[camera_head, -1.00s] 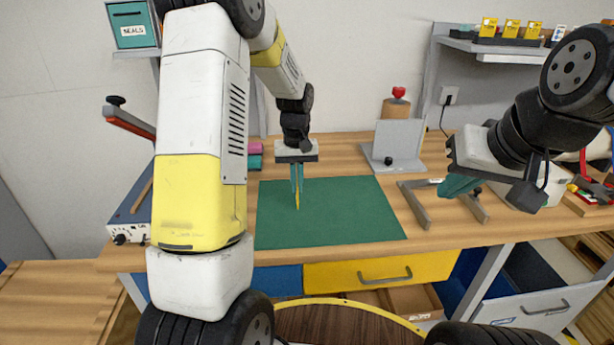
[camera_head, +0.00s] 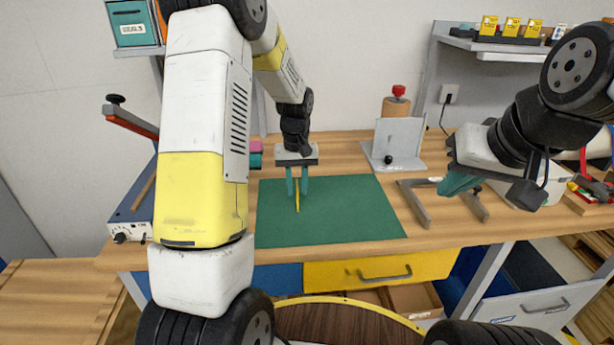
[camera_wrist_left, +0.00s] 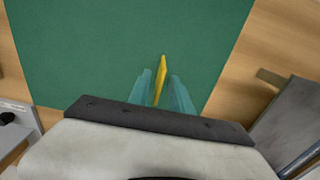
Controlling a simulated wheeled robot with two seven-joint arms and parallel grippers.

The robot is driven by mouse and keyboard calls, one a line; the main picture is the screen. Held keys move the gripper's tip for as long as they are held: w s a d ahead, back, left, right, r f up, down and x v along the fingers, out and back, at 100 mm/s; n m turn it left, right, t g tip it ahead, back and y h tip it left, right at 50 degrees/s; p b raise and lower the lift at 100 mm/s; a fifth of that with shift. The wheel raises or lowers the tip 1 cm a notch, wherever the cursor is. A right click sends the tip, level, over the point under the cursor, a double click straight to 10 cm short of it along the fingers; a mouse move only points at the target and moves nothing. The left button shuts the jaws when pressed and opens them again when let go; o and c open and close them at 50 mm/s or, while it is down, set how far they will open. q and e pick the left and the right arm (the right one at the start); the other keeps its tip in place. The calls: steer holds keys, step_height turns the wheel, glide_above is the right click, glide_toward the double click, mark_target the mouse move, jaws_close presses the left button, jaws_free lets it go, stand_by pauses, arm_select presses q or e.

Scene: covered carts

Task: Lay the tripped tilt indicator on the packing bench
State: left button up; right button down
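The tilt indicator (camera_head: 297,200) shows as a thin yellow strip at the green mat on the packing bench (camera_head: 350,254). I cannot tell whether it lies flat or stands on edge. My left gripper (camera_head: 297,187) is over the mat's left part, its teal fingers apart on either side of the strip. The left wrist view shows the yellow strip (camera_wrist_left: 161,75) between the fingers (camera_wrist_left: 160,92), with a gap on each side. My right gripper (camera_head: 458,186) hangs above the bench's right part, away from the indicator; its finger opening is unclear.
The green mat (camera_head: 350,215) is otherwise bare. A grey bracket stand (camera_head: 400,145) is behind it and a grey forked frame (camera_head: 415,205) to its right. A blue box with a red lever (camera_head: 135,215) stands at the left. Yellow packets (camera_head: 512,29) sit on a back shelf.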

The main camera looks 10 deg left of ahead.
arm_select(q)
step_height(320, 180, up, 12)
steer(key=s+r+m+t+h, duration=0.1)
steer(key=s+r+t, duration=0.1)
steer(key=s+r, duration=0.65)
steer(key=s+d+r+m+t+h, duration=0.1)
steer(key=s+t, duration=0.3)
steer(key=s, duration=1.2)
steer(key=shift+d+m, duration=0.55)
steer(key=shift+m, duration=0.35)
